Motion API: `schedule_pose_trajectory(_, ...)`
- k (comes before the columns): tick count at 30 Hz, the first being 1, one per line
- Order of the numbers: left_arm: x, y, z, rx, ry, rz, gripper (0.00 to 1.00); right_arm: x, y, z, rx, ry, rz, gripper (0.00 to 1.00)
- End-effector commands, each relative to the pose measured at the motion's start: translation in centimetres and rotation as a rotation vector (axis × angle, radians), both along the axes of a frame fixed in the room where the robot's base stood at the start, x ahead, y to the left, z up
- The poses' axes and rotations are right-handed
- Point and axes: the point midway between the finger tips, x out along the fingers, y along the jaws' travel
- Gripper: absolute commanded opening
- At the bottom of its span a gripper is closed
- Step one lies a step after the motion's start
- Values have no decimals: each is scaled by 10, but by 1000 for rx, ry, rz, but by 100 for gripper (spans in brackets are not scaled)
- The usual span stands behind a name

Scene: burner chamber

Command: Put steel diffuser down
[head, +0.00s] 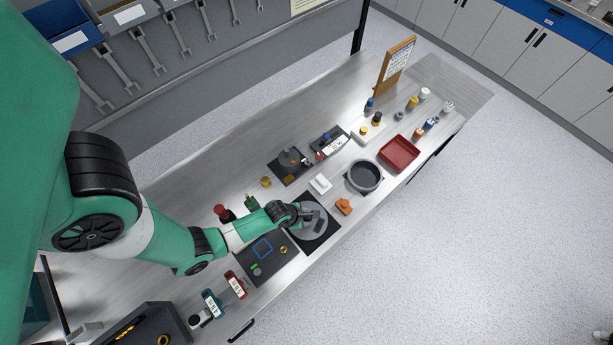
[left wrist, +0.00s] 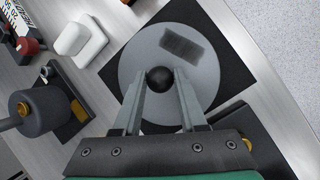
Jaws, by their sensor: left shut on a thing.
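The steel diffuser is a flat grey disc (head: 317,224) with a dark grille patch and a round black knob (left wrist: 159,77) at its middle. It also shows in the left wrist view (left wrist: 137,66). My left gripper (head: 301,212) is shut on the knob, with one finger on each side of it (left wrist: 160,84). The disc lies over a square black mat (head: 326,236), inside its edges. Whether the disc touches the mat or hangs just above it, I cannot tell. My right gripper is not in view.
An orange piece (head: 344,206), a white block (head: 320,183) and a dark round pan (head: 365,176) stand to the upper right. A red tray (head: 399,154) lies beyond. The bench's front edge is close by.

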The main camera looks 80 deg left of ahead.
Motion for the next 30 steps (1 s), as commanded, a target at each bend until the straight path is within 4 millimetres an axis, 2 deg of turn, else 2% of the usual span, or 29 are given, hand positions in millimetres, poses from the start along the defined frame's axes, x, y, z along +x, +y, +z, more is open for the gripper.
schedule_pose_trajectory(1,0,0,-1,0,0,0,45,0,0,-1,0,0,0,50)
schedule_pose_trajectory(5,0,0,-1,0,0,0,68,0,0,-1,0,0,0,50)
schedule_pose_trajectory(6,0,0,-1,0,0,0,71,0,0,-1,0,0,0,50)
schedule_pose_trajectory(13,0,0,-1,0,0,0,71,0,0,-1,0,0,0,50)
schedule_pose_trajectory(17,-2,-1,7,0,1,0,71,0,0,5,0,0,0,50)
schedule_pose_trajectory(25,-21,-8,52,1,-1,0,71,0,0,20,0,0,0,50)
schedule_pose_trajectory(30,-29,-11,68,0,1,0,71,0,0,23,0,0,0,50)
